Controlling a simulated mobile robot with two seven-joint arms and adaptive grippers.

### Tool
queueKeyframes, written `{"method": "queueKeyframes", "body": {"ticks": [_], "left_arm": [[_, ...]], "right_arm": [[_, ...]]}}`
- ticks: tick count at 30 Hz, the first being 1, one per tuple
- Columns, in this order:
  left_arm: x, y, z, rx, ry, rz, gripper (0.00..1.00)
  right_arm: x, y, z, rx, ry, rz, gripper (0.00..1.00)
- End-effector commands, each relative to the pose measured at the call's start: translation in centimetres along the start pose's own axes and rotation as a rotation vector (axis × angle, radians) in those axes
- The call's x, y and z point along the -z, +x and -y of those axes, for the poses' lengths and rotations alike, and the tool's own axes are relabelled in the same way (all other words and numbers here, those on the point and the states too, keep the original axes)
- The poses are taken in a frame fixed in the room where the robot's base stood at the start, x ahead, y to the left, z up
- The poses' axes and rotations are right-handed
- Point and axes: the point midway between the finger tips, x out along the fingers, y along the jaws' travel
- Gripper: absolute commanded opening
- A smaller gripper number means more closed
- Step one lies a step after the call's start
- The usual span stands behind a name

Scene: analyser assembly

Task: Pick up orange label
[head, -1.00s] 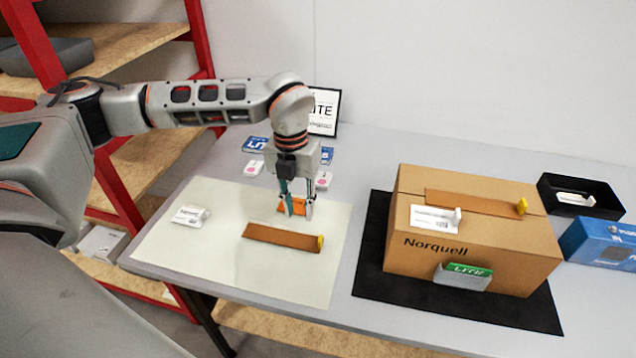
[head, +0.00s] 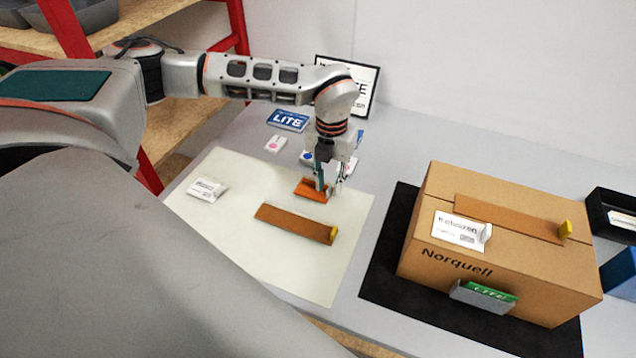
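The orange label (head: 309,191) is a small orange piece on the cream mat (head: 215,225), near its back right part. My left gripper (head: 329,187) points down at the label's right end, with its fingers apart. The fingers cover part of that end, and I cannot tell whether they touch it. My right gripper is not in view.
A brown strip with a yellow tab (head: 295,223) and a white label (head: 207,189) lie on the mat. A Norquell carton (head: 430,250) stands on a black mat (head: 380,285) to the right. Blue LITE labels (head: 288,120) and a framed sign (head: 366,85) are behind.

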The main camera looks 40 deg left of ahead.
Motion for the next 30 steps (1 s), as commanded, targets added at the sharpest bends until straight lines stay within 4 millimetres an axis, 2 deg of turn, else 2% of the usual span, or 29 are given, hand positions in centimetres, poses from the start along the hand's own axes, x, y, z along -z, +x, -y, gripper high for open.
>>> {"method": "queueKeyframes", "body": {"ticks": [3,10,11,14,15,26,30], "left_arm": [[0.05,0.99,0.0,0.0,0.001,-0.001,0.25],[0.02,1.12,0.01,0.0,0.001,0.0,0.25],[0.02,1.12,0.01,0.0,0.001,0.0,0.22],[0.02,1.1,0.01,0.0,0.001,0.0,0.03],[0.02,1.1,0.01,0.0,0.001,0.0,0.0],[0.01,1.01,0.01,0.0,0.001,0.0,0.0],[-0.04,0.41,0.02,0.001,0.0,0.001,0.0]], "right_arm": [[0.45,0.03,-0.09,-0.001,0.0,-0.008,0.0],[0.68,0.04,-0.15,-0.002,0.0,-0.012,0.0],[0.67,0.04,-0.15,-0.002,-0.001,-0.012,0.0],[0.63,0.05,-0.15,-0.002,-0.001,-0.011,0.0],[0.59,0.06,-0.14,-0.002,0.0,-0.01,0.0],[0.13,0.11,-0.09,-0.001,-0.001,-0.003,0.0],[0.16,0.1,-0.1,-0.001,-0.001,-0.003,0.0]]}}
